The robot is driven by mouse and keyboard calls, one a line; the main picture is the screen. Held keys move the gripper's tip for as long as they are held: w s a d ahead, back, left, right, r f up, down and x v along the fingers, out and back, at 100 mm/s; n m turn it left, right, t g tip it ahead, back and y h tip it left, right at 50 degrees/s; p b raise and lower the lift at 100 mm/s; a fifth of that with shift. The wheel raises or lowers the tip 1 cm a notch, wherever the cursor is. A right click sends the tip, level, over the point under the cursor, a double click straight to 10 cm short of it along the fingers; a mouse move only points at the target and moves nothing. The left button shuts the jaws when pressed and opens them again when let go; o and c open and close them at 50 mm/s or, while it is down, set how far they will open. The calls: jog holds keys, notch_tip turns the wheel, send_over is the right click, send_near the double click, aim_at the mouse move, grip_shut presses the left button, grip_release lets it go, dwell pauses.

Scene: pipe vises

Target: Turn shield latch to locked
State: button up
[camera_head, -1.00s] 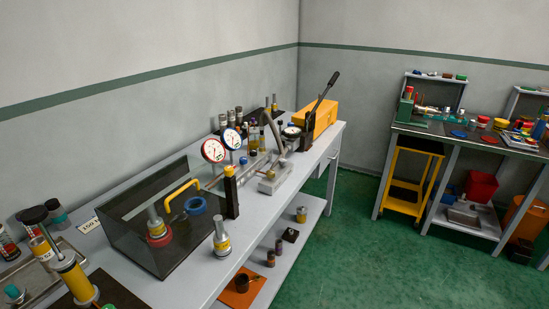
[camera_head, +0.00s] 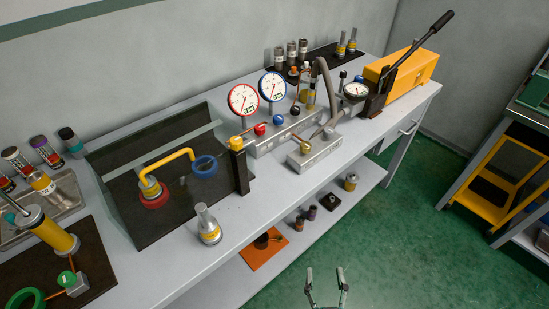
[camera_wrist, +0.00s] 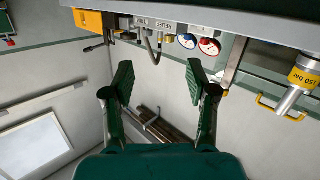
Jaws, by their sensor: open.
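A clear shield box (camera_head: 122,150) with a yellow handle (camera_head: 168,159) stands on the grey bench at left. At its right end is a black post with a yellow top piece (camera_head: 237,144), which looks like the shield latch; its exact setting is too small to tell. My gripper (camera_head: 326,288) is at the bottom of the head view, in front of the bench and well apart from the latch. Its fingers are spread and empty. The wrist view shows the open fingers (camera_wrist: 160,78) and the yellow handle (camera_wrist: 280,108), with the picture turned over.
A silver fitting with a yellow band (camera_head: 209,226) stands before the shield. Red and blue gauges (camera_head: 243,99) (camera_head: 272,86), a valve block (camera_head: 314,150) and a yellow pump (camera_head: 405,72) stand to the right. The floor (camera_head: 420,220) before the bench is clear.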

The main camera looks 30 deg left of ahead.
jog(key=w+a+r+y, duration=0.1)
jog(key=w+a+r, duration=0.25)
jog(key=a, duration=0.35)
jog(key=w+a+r+y, duration=0.1)
jog(key=w+a+r, duration=0.1)
jog(key=a+r, duration=0.45)
jog(key=t, duration=0.1)
send_near(236, 146)
jog(key=w, duration=0.1)
jog(key=x, duration=1.1)
jog(key=shift+s+a, duration=0.1)
jog(key=shift+a, duration=0.15)
grip_shut()
